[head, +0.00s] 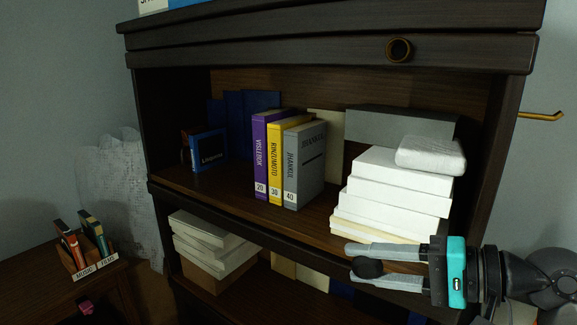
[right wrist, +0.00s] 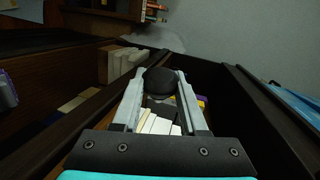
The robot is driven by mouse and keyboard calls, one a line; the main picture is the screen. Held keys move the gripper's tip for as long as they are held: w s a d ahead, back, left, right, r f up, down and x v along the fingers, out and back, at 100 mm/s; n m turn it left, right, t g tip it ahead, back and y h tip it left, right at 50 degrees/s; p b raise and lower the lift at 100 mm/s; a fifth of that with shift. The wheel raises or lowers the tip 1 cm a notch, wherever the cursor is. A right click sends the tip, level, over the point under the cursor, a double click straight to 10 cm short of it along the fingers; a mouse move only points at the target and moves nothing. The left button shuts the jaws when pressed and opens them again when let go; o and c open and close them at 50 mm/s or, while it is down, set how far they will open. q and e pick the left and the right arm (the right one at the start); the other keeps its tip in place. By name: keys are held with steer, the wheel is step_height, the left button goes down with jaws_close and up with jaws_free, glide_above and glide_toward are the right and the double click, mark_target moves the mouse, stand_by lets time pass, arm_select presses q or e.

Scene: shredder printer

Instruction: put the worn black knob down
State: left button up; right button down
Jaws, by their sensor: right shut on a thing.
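The worn black knob (head: 368,267) is a small dark round piece between the fingertips of my right gripper (head: 362,264) in the head view. In the right wrist view the knob (right wrist: 159,81) shows as a dark disc between the two pale fingers of the gripper (right wrist: 160,88). My right gripper is shut on it and holds it in front of the bookcase, near the edge of the middle shelf. My left gripper is not in the head view.
The dark bookcase (head: 505,120) holds upright books, including a purple book (head: 260,155), and a stack of white books (head: 395,190) at right. A lower shelf holds white books (head: 210,240). At left, a small table (head: 30,285) bears a labelled wooden holder (head: 95,265).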

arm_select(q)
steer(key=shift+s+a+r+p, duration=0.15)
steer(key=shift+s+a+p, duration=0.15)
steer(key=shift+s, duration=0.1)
arm_select(e)
steer(key=s+d+f+m+t+h, duration=0.1)
steer(key=s+d+f, duration=0.2)
steer(key=f, duration=0.4)
steer(key=shift+s+d+f, duration=0.25)
steer(key=shift+d+f, duration=0.1)
steer(key=shift+d, duration=0.2)
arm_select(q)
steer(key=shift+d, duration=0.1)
arm_select(e)
steer(key=shift+r, duration=0.1)
